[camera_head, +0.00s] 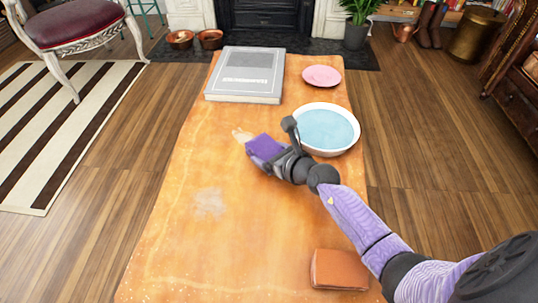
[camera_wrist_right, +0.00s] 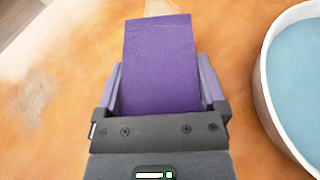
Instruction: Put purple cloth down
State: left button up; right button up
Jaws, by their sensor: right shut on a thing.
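The purple cloth (camera_head: 265,147) is held at the end of my right gripper (camera_head: 272,152), over the middle of the orange table (camera_head: 190,240). In the right wrist view the cloth (camera_wrist_right: 160,62) sticks out flat between the two fingers of the gripper (camera_wrist_right: 160,90), which is shut on it. Whether the cloth touches the table top cannot be told. My left gripper does not show in the head view.
A white bowl of blue liquid (camera_head: 328,129) stands just right of the gripper. A grey book (camera_head: 246,75) and a pink plate (camera_head: 321,76) lie at the far end. A brown block (camera_head: 339,269) lies at the near right. The table's left side is clear.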

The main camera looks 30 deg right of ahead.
jog(key=shift+f, duration=0.15)
jog(key=o, duration=0.9)
